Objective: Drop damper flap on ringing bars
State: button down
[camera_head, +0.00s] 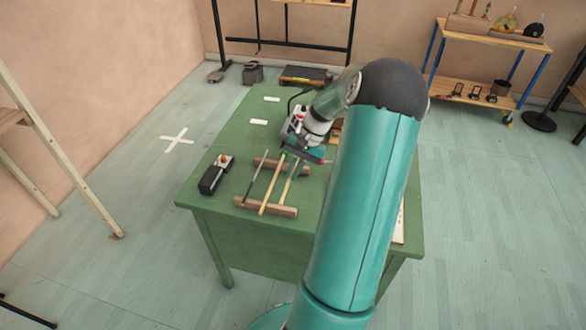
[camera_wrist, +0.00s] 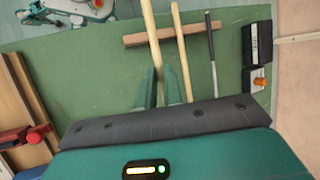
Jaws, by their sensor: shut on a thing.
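My gripper (camera_wrist: 158,78) is shut on a pale wooden stick (camera_wrist: 150,32), low over the green table. In the head view my gripper (camera_head: 297,164) is over the right side of a stick rest. The held stick (camera_head: 287,191) is the rightmost of three there, crossing the rest's front beam; I cannot tell whether it touches. A second pale stick (camera_wrist: 179,50) and a dark rod (camera_wrist: 211,60) lie beside it. A wooden unit with a red lever-like part (camera_wrist: 27,136) is at the left of the wrist view. I cannot make out which part is the damper flap or the bars.
The rest's front wooden beam (camera_head: 279,210) lies on the green table (camera_head: 225,208). A black box (camera_head: 213,178) with an orange knob stands left of the rest. White marks (camera_head: 259,122) lie on the far tabletop. My arm hides the table's right side.

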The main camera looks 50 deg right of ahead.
jog(key=shift+s+a, duration=0.1)
jog(key=shift+a, duration=0.05)
jog(key=shift+f, duration=2.9)
jog(key=shift+f, duration=0.3)
jog(key=c, duration=1.5)
grip_release()
jog(key=shift+o, duration=0.2)
